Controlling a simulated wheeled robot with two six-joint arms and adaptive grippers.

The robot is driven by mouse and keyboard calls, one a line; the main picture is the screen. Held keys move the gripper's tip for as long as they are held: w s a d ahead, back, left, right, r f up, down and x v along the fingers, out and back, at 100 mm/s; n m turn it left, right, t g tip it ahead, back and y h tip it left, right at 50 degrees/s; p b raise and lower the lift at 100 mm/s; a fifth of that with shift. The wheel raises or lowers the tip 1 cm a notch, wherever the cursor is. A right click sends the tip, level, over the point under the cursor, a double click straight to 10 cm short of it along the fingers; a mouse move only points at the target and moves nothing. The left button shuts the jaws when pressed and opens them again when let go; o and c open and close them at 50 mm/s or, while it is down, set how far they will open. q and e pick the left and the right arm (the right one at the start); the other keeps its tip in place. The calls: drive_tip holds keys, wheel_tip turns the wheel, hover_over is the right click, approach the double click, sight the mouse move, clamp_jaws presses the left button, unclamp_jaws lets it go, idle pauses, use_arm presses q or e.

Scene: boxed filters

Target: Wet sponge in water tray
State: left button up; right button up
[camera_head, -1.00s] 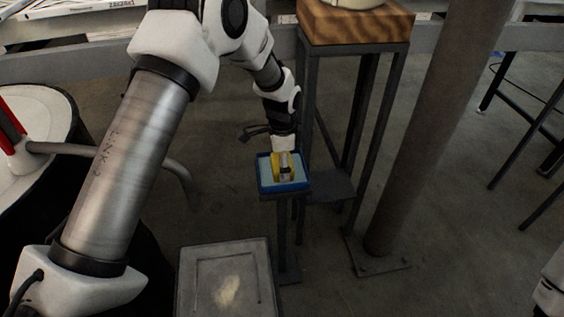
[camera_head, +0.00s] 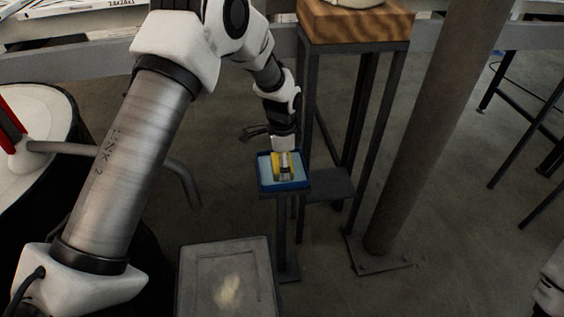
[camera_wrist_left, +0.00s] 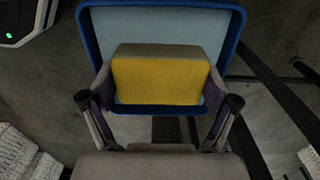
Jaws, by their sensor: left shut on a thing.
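The water tray (camera_head: 298,184) is a blue-rimmed square tray with a pale blue inside, on a thin dark stand. My left gripper (camera_head: 284,172) reaches down over it from above. In the left wrist view the gripper (camera_wrist_left: 158,112) is shut on the sponge (camera_wrist_left: 160,78), one finger at each side. The sponge is yellow on the near face and grey on top. The tray (camera_wrist_left: 236,40) lies behind and around it in that view. I cannot tell whether the sponge touches the tray's bottom. My right gripper is not in view.
A wooden block (camera_head: 355,22) tops a tall dark stand just right of the tray. A thick brown post (camera_head: 425,130) stands further right. A grey square surface with a pale smear (camera_head: 228,290) is in front. A white round drum top (camera_head: 45,120) is at left.

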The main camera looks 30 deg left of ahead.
use_arm(q)
drive_tip(key=shift+s+p, duration=0.1)
drive_tip(key=shift+p, duration=0.2)
idle(1.0)
wheel_tip(320, 180, up, 7)
drive_tip(key=p, duration=0.7)
idle(0.5)
drive_tip(key=shift+r+p, duration=0.3)
drive_tip(key=s+d+r+n+p, duration=0.7)
drive_tip(key=d+n+p, duration=0.1)
drive_tip(key=n+p, duration=0.1)
drive_tip(key=shift+s+d+r+n, duration=0.15)
drive_tip(key=shift+d+r+n, duration=0.25)
drive_tip(key=shift+n, duration=0.5)
